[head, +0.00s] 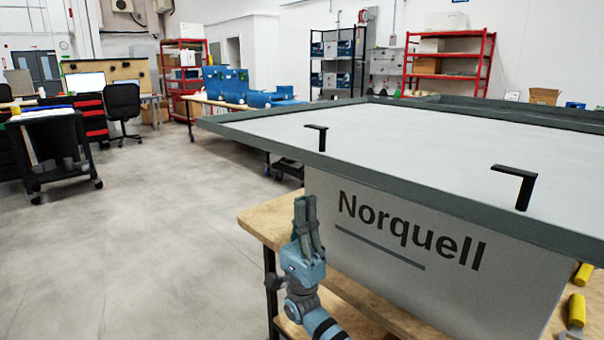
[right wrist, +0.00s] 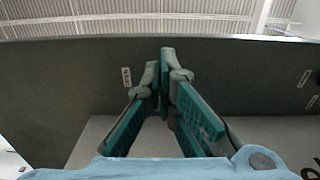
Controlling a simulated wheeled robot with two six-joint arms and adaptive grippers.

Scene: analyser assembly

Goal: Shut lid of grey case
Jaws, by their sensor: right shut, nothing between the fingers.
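The grey case (head: 385,245) stands on a wooden bench, with "Norquell" on its pale front wall. Its broad lid (head: 400,135) has a light face and a dark grey rim, and it juts out past the front wall at the left. How far it stands open is hard to tell. Two black angled brackets (head: 522,180) sit on the lid near its front edge. My right gripper (head: 305,204) is shut and empty, fingers upward, in front of the case near the lid's rim. In the right wrist view its fingers (right wrist: 165,58) meet before a dark grey panel; contact is unclear. My left gripper is out of view.
The wooden bench top (head: 262,222) shows beside the case. Yellow-handled tools (head: 577,310) lie at the lower right. The floor (head: 140,240) to the left is open. A black cart (head: 55,150) and blue equipment (head: 245,90) stand farther back.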

